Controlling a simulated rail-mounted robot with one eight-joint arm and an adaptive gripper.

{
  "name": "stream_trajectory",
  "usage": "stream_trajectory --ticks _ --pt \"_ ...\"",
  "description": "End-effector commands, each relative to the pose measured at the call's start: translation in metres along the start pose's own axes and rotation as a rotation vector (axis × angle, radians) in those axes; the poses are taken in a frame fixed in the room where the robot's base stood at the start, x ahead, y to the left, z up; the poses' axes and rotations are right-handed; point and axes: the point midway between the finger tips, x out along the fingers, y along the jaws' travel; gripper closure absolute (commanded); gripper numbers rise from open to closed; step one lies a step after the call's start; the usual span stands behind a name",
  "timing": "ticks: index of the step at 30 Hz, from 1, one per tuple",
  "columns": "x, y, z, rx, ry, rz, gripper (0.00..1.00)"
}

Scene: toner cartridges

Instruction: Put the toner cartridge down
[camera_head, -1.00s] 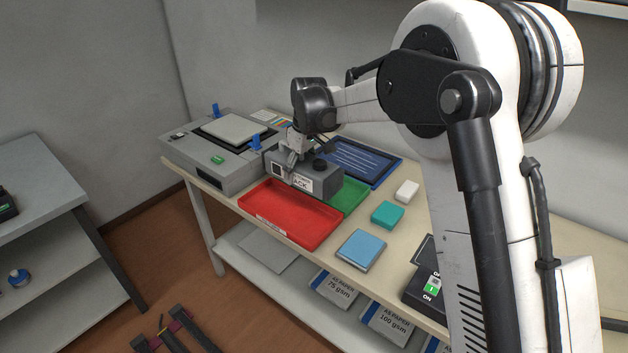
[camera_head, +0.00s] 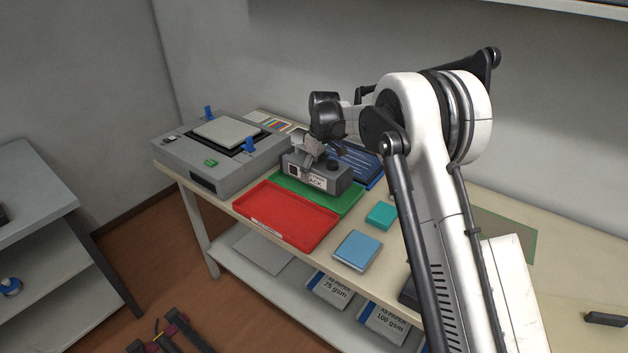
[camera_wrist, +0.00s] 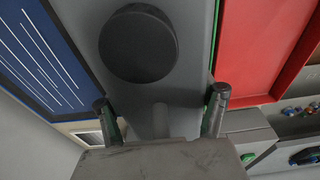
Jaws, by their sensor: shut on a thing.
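The toner cartridge (camera_head: 332,184) is a grey box with a white label, partly legible as "ACK", and a dark round cap. My gripper (camera_head: 308,160) is shut on it from above. The cartridge is level, over the green tray (camera_head: 338,203). I cannot tell whether its underside touches the tray. In the wrist view, the cartridge (camera_wrist: 195,55) runs between the two fingers of my gripper (camera_wrist: 160,115), and its cap shows at the top. The red tray (camera_head: 285,220) lies in front of the green one, empty.
A grey printer (camera_head: 218,165) with blue clips stands at the left. A blue mat (camera_head: 362,165) with white lines lies behind the cartridge. A teal block (camera_head: 380,215) and a blue pad (camera_head: 356,250) lie to the right. My arm hides part of the right side.

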Motion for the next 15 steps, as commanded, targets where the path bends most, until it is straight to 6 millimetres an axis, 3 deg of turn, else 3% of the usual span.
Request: stream_trajectory --ticks 15 --pt "0.040 0.001 0.006 0.000 0.000 0.000 0.87"
